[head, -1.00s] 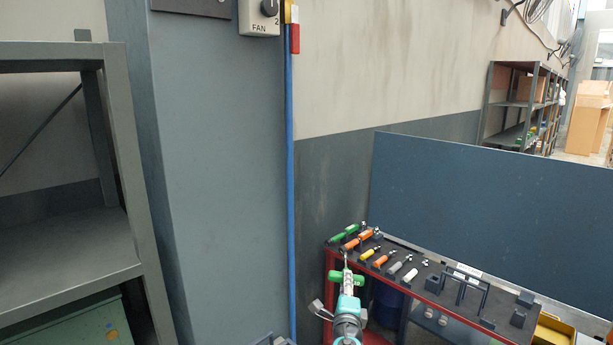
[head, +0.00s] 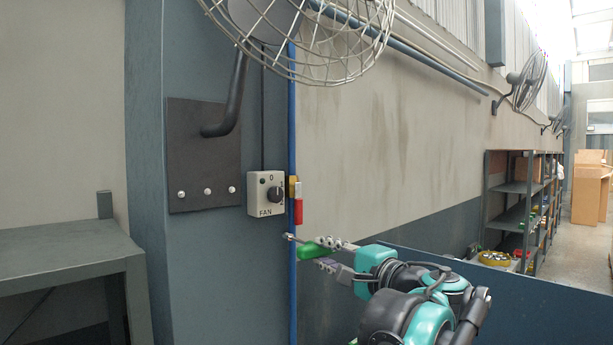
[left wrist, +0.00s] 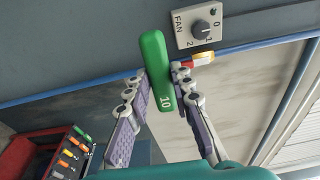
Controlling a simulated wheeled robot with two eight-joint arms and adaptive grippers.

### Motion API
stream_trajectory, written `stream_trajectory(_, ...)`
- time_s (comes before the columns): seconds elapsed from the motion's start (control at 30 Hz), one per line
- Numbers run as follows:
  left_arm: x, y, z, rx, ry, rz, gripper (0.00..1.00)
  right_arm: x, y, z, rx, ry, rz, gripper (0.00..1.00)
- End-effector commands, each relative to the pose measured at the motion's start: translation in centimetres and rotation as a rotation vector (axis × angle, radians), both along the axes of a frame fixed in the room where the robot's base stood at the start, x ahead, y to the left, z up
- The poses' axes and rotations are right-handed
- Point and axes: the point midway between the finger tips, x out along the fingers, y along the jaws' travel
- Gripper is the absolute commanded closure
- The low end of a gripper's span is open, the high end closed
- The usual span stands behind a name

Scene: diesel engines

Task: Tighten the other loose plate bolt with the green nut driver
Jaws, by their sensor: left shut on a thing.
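The dark mounting plate (head: 205,150) is fixed on the grey column, with the left bolt (head: 181,195), middle bolt (head: 207,191) and right bolt (head: 233,190) in a row along its lower part. I cannot tell which is loose. My left gripper (head: 321,254) is shut on the green nut driver (head: 312,249), below and right of the plate. The driver's metal tip points left, apart from the bolts. In the left wrist view, the green handle, marked 10 (left wrist: 158,75), sits between the purple-padded fingers, its shaft hidden. My right gripper is out of view.
The fan switch box (head: 267,193), blue pipe (head: 293,130) and red-handled valve (head: 297,205) lie between driver and plate. The fan cage (head: 330,45) overhangs above. A shelf (head: 70,235) stands left. The tool cart (left wrist: 48,150) shows in the wrist view.

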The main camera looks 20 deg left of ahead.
Motion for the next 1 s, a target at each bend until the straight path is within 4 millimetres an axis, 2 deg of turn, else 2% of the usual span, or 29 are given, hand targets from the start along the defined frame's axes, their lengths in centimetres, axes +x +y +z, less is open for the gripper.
stream_trajectory(0.03, -1.4, 0.1, 3.2, -0.001, -0.006, 0.024, 1.00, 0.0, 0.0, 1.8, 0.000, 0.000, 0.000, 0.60)
stream_trajectory(0.1, -3.2, 0.4, 5.8, -0.003, -0.014, 0.058, 1.00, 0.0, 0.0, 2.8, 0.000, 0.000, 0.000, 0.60)
stream_trajectory(0.2, -5.2, 0.7, 8.6, -0.003, -0.022, 0.097, 1.00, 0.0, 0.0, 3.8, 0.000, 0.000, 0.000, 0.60)
stream_trajectory(0.3, -6.6, 1.0, 10.1, -0.005, -0.028, 0.121, 1.00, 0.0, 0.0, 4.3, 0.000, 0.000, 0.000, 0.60)
stream_trajectory(0.47, -7.2, 1.3, 10.8, -0.005, -0.031, 0.135, 1.00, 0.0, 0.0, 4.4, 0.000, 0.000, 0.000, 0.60)
stream_trajectory(1.0, -5.7, 4.9, 10.7, -0.005, -0.031, 0.136, 1.00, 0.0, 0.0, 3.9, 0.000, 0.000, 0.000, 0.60)
